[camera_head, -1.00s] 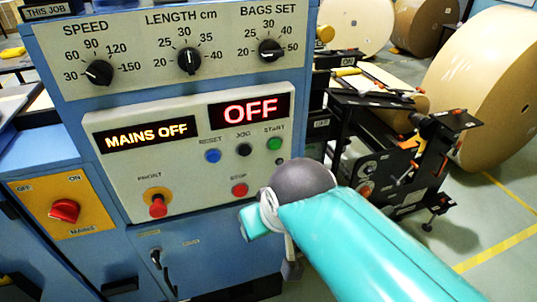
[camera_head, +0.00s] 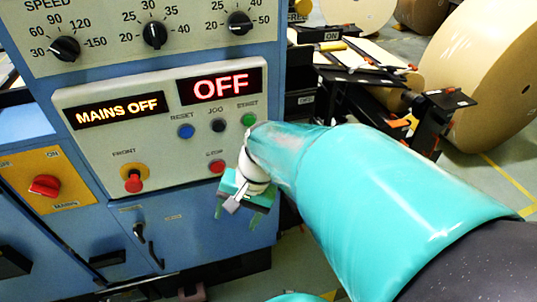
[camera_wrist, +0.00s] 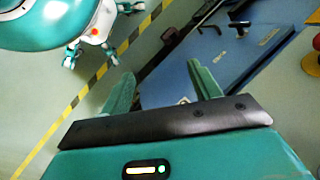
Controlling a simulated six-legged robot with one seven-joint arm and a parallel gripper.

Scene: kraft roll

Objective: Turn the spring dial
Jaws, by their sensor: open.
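No dial labelled as a spring dial can be made out. The control panel has a speed dial (camera_head: 65,48), a length dial (camera_head: 154,34) and a bags-set dial (camera_head: 240,22), all black knobs with white pointers. A red mains switch (camera_head: 45,186) sits on a yellow plate at left. My gripper (camera_head: 242,212) is low, in front of the cabinet below the red stop button (camera_head: 217,166). Its two teal fingers (camera_wrist: 162,88) are apart and empty in the wrist view, angled toward the blue cabinet door (camera_wrist: 215,55). It touches no dial.
A yellow-ringed red button (camera_head: 134,180) and blue, black and green buttons sit on the panel. The displays read "MAINS OFF" and "OFF". Black machinery (camera_head: 430,110) and a large kraft roll (camera_head: 490,75) stand at right. A striped floor line (camera_wrist: 75,100) crosses the wrist view.

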